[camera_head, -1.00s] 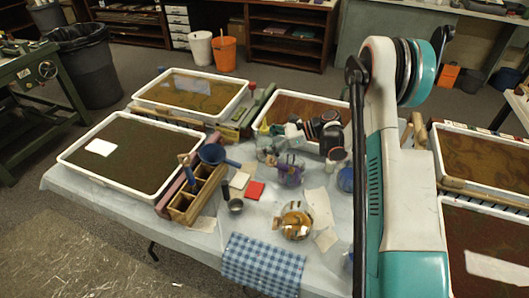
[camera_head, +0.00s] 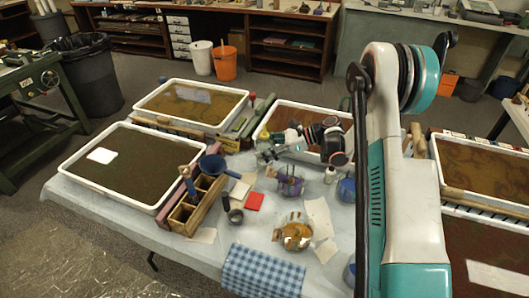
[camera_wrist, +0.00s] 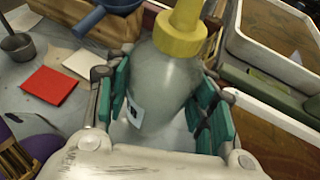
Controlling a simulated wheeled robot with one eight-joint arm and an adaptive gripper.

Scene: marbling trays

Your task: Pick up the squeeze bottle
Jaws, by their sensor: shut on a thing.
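The squeeze bottle (camera_wrist: 163,80) has a pale, cloudy body, a small label and a yellow cap (camera_wrist: 181,30). In the wrist view it stands between the teal finger pads of my gripper (camera_wrist: 163,103), which are shut on its sides. Its lower end is hidden by my gripper. In the head view my gripper (camera_head: 275,146) is over the table's middle, near the front edge of the back centre tray, with the bottle's yellow cap (camera_head: 264,134) just showing. I cannot tell the gap under the bottle.
A red card (camera_head: 254,201), a blue ladle (camera_head: 214,165), a wooden caddy (camera_head: 187,215) and a metal cup (camera_head: 236,216) lie left of and below my gripper. Round glass jars (camera_head: 295,236) stand in front. White-rimmed trays (camera_head: 75,165) surround the middle.

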